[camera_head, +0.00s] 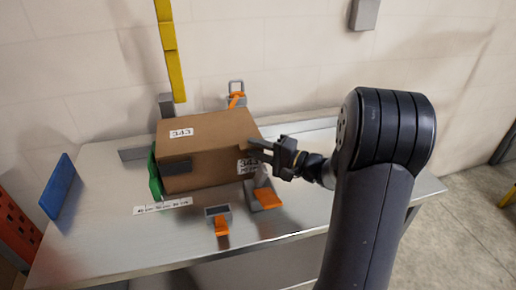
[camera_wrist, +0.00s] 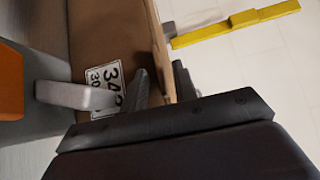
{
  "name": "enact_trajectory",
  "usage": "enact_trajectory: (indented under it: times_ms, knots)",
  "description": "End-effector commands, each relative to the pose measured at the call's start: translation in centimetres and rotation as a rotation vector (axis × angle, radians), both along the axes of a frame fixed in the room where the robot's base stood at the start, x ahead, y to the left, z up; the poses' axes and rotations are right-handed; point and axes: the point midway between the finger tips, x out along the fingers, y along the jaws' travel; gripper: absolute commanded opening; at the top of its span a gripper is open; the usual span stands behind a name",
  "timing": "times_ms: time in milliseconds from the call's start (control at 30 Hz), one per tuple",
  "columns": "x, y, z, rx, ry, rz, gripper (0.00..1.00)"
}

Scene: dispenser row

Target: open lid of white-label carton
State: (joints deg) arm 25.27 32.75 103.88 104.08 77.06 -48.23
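The brown carton (camera_head: 205,145) with white 343 labels sits shut on the metal table. One label (camera_head: 181,133) is on its top and another (camera_head: 248,165) is on its near side at the right. My gripper (camera_head: 256,148) is at the carton's upper right edge. In the wrist view my gripper (camera_wrist: 160,78) has its two fingers apart, with the lid's cardboard edge (camera_wrist: 158,45) between them. I see a thin gap beside the cardboard, so it does not look clamped. A label (camera_wrist: 105,88) lies beyond the left finger, partly hidden.
Grey clamps with orange levers (camera_head: 265,198) (camera_head: 221,225) stand at the near side, and another (camera_head: 236,97) is behind. A green piece (camera_head: 155,175) is at the carton's left. A yellow bar (camera_head: 170,50) stands behind. A blue panel (camera_head: 58,186) is at the table's left edge.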

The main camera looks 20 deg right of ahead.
Motion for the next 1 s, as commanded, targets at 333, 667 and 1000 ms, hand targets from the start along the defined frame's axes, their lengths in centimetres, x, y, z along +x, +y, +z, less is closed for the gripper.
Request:
enact_trajectory:
  times_ms: [333, 667, 1000]
  knots:
    - [0.01, 0.01, 0.00, 0.000, 0.000, 0.000, 0.18]
    - [0.00, 0.01, 0.00, 0.000, 0.000, 0.000, 0.00]
    - [0.00, 0.01, -0.01, 0.000, 0.000, 0.001, 0.00]
